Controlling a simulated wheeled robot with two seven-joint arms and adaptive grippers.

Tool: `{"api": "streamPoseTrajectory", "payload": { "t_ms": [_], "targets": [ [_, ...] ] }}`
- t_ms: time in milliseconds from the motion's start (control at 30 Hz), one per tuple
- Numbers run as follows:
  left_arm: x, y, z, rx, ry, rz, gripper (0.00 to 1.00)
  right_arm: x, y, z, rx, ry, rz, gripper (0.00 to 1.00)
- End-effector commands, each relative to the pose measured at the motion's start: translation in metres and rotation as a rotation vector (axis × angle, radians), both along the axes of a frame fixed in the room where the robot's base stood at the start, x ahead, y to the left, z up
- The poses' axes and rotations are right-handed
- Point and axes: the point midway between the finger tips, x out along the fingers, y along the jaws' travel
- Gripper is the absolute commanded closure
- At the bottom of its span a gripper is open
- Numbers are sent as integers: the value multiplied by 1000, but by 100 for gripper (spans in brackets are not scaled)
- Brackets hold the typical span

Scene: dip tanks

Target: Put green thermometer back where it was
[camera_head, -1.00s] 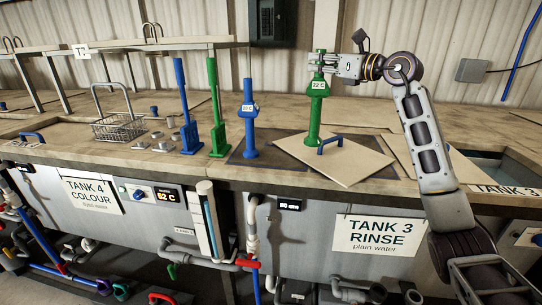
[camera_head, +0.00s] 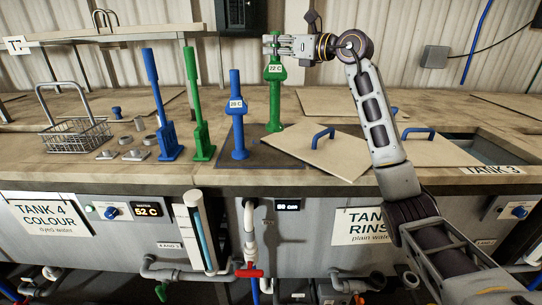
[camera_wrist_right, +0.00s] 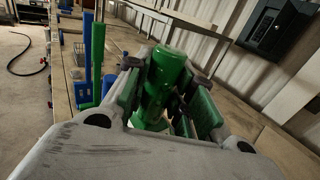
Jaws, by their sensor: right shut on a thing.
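The green thermometer (camera_head: 274,98) stands upright with a small display reading about 22 C. My right gripper (camera_head: 277,45) is shut on its top end. In the right wrist view the green thermometer (camera_wrist_right: 163,82) sits between the gripper's fingers (camera_wrist_right: 172,90). Its lower end is by the dark panel and the back left edge of a tilted-looking tan lid (camera_head: 318,152); I cannot tell whether it touches. A blue thermometer (camera_head: 237,115) stands to its left on the dark panel (camera_head: 262,158). My left gripper is not in view.
A tall green handle (camera_head: 199,110) and a tall blue handle (camera_head: 157,100) stand further left. A wire basket (camera_head: 75,135) and small metal parts are at the left. Tank 3's open water (camera_head: 480,148) is at the right, beside another lid with a blue handle (camera_head: 418,132).

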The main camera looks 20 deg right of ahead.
Motion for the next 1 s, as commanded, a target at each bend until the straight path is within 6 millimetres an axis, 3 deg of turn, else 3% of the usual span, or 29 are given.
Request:
{"api": "streamPoseTrajectory", "payload": {
  "t_ms": [367, 1000],
  "targets": [
    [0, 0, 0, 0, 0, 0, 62, 0, 0, -3, 1, -2, 1, 100],
    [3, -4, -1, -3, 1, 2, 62, -1, 0, -55, 2, -2, 1, 100]
  ]
}}
